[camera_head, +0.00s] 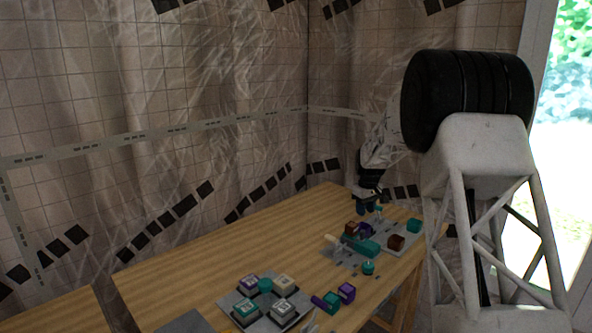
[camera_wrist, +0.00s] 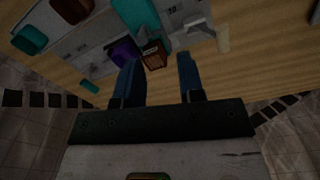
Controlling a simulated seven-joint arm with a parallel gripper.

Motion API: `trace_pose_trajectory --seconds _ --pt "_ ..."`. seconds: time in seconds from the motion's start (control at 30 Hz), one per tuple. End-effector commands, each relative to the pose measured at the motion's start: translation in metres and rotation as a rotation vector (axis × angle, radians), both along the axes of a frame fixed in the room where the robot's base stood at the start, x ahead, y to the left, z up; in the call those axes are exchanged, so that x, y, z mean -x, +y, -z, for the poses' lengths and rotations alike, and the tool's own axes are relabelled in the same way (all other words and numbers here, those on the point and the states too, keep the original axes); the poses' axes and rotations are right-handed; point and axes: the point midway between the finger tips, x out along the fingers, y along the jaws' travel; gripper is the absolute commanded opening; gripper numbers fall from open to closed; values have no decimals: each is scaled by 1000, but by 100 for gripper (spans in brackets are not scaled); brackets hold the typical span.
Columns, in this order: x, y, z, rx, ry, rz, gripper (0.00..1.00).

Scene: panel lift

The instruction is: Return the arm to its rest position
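My gripper (camera_head: 366,208) is above the far right part of the wooden table, over the back edge of a grey panel. In the wrist view its two blue fingers (camera_wrist: 158,75) stand apart with nothing held between them. A small reddish-brown block (camera_wrist: 153,54) shows just beyond the fingertips, beside a purple block (camera_wrist: 124,50). The upper arm, a black ribbed and white part of mine, fills the right of the head view.
The grey panel (camera_head: 338,262) carries teal, purple and brown blocks, including a large teal block (camera_head: 362,245). The table's left part (camera_head: 170,275) is clear.

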Motion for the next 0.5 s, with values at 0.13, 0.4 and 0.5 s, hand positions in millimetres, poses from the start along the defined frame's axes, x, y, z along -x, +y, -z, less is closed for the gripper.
trace_pose_trajectory --seconds 0.13,0.4,0.5 --pt "32 6 -29 1 -14 29 36" --pt "91 17 -72 -1 -34 83 36" --pt "114 21 -86 -1 -42 103 36"
